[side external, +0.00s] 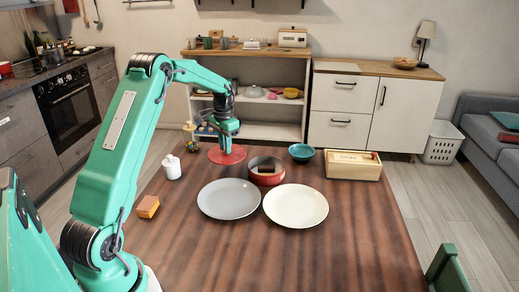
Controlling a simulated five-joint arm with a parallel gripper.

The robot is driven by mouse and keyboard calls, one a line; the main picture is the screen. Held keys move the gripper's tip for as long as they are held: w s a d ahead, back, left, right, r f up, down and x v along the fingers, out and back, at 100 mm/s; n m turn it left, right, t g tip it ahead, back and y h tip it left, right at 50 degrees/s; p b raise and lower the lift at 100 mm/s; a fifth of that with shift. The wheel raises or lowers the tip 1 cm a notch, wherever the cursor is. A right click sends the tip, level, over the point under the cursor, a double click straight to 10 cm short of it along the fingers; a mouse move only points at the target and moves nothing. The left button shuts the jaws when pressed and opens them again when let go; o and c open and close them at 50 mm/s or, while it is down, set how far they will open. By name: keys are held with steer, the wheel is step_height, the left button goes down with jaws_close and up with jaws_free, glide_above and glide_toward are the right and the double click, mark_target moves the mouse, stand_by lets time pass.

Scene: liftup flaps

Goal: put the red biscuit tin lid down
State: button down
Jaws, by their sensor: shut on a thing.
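The red biscuit tin lid (227,156) is a flat, round red disc near the far left part of the wooden table. My gripper (228,147) is above it, pointing down, and is shut on it. The lid looks roughly level. I cannot tell whether its underside touches the table. The open red tin (266,177) stands to the right of the lid and a little nearer, with something pale and dark inside.
A grey plate (228,199) and a cream plate (296,206) lie in front of the tin. A teal bowl (301,152) and a wooden box (353,165) stand right. A white shaker (171,167) and orange block (147,207) are left. The table's front is clear.

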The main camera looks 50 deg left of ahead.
mark_target(218, 146)
steer(key=a, duration=0.1)
steer(key=a+f, duration=0.1)
steer(key=a, duration=0.1)
steer(key=a+f, duration=0.1)
steer(key=shift+s+a+f, duration=0.15)
steer(key=shift+s+f, duration=0.05)
steer(key=shift+f, duration=0.05)
steer(key=shift+f, duration=2)
steer(key=shift+f, duration=0.1)
steer(key=c, duration=1.3)
jaws_free()
step_height(218, 146, up, 11)
steer(key=shift+r, duration=0.6)
